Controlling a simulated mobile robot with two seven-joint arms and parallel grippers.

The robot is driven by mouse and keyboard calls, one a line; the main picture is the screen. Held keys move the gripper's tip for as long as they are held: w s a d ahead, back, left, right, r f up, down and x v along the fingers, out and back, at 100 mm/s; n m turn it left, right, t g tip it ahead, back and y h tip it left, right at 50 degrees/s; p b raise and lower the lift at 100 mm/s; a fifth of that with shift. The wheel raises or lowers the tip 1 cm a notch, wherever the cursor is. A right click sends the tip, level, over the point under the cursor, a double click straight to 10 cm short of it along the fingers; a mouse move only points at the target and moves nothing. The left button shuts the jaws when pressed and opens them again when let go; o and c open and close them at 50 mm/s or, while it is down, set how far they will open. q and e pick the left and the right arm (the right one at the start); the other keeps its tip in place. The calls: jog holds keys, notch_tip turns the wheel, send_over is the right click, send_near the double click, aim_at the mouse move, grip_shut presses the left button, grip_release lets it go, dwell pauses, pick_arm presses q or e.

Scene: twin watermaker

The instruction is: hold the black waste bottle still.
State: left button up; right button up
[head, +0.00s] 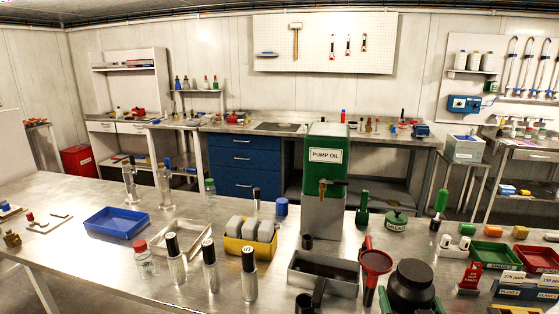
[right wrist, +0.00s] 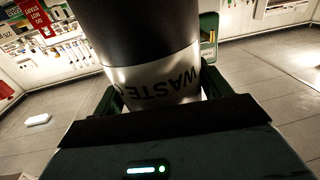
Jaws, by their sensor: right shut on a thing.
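The black waste bottle (head: 412,284) stands at the front right of the steel bench, near the bottom edge of the head view. My right gripper (head: 411,303) is shut on it, with a dark green finger on either side. In the right wrist view the bottle (right wrist: 150,45) fills the space between the fingers (right wrist: 160,97). Its white label reads "WASTE" and the rest of the word is cut off. The bottle's base is hidden. My left gripper is not in view.
A grey tray (head: 322,281) lies farther left, below the green pump oil tank (head: 325,156).

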jog(key=s+a+n+y, duration=0.1)
jog(key=s+a+y, duration=0.1)
jog(key=s+a, duration=0.2)
jog(key=shift+f, duration=0.15)
